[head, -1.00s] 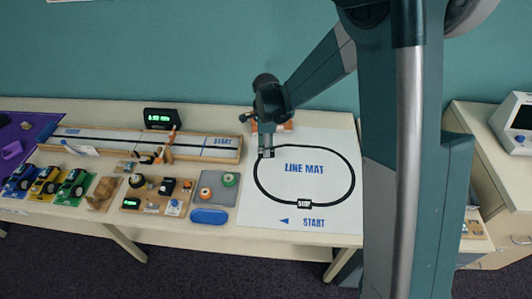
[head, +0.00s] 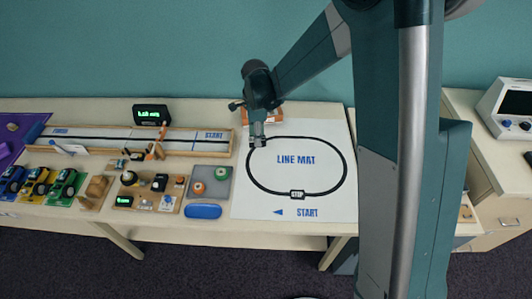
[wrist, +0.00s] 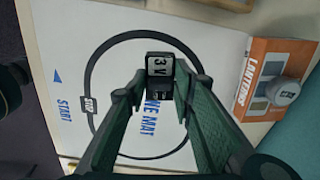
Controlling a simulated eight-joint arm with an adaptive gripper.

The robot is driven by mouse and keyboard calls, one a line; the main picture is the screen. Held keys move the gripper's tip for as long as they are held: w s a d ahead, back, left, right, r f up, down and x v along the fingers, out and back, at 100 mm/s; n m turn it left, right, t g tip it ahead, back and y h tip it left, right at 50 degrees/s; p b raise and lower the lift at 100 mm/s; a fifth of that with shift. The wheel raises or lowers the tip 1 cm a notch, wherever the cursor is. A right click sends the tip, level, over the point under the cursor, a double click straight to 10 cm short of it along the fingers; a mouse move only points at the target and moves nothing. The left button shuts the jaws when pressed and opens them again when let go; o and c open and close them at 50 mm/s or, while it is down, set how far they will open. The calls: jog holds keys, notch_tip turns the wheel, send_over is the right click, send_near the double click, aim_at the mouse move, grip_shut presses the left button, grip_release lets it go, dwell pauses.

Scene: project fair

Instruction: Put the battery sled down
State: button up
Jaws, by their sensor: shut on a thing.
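The battery sled is a small dark block with a white "3 V" label (wrist: 160,66), seen in the wrist view between my fingertips. My gripper (wrist: 154,88) is shut on it. In the head view my gripper (head: 257,142) points down over the upper left part of the line mat (head: 330,205), by the black loop. The sled is too small there to make out clearly. The white line mat also fills much of the wrist view (wrist: 60,45). I cannot tell whether the sled touches the mat.
An orange lanterns box (wrist: 262,95) with a round grey-topped item (wrist: 284,91) stands close beside my gripper. Left of the mat are a grey tray (head: 212,176), a blue case (head: 203,211) and a long wooden track (head: 190,138). The mat's middle and front are clear.

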jog(key=s+d+b, duration=0.1)
jog(key=s+d, duration=0.3)
jog(key=s, duration=0.3)
jog(key=s+d+m+b, duration=0.1)
jog(key=s+d+b, duration=0.1)
jog(key=s+d, duration=0.2)
jog(key=s+d+b, duration=0.1)
jog(key=s+d, duration=0.3)
jog(key=s, duration=0.7)
jog(key=shift+r+m+b, duration=0.15)
jog(key=shift+m+b, duration=0.25)
jog(key=shift+f+b, duration=0.8)
jog(key=shift+f, duration=2.15)
jog(key=shift+f+b, duration=0.65)
jog(key=shift+f, duration=1.45)
jog(key=shift+f, duration=0.1)
jog(key=o, duration=0.9)
